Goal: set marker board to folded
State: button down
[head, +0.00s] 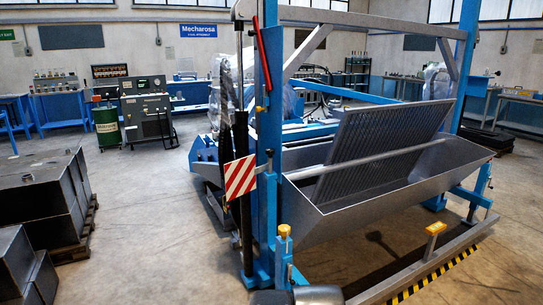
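The marker board (240,177) is a small panel with red and white diagonal stripes. It stands upright beside the front blue post (268,130) of the sieve frame, on the post's left side, with its striped face toward me. A short grey bracket (264,167) shows between the board's right edge and the post. The hinge is too small to make out. My gripper is not visible. A dark and grey rounded part at the bottom edge may be my arm, but I cannot tell.
The sieve's grey hopper (415,185) with a slanted grate (375,150) stands right of the post. A low grey beam (430,262) with yellow-black striping runs across the front right. Dark metal boxes (40,200) stand at left. The floor between the boxes and the frame is clear.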

aim_at(240, 175)
jog(key=k, duration=0.1)
jog(key=i+j+u, duration=0.15)
jog(key=i, duration=0.35)
jog(key=i+j+u, duration=0.15)
jog(key=i, duration=0.4)
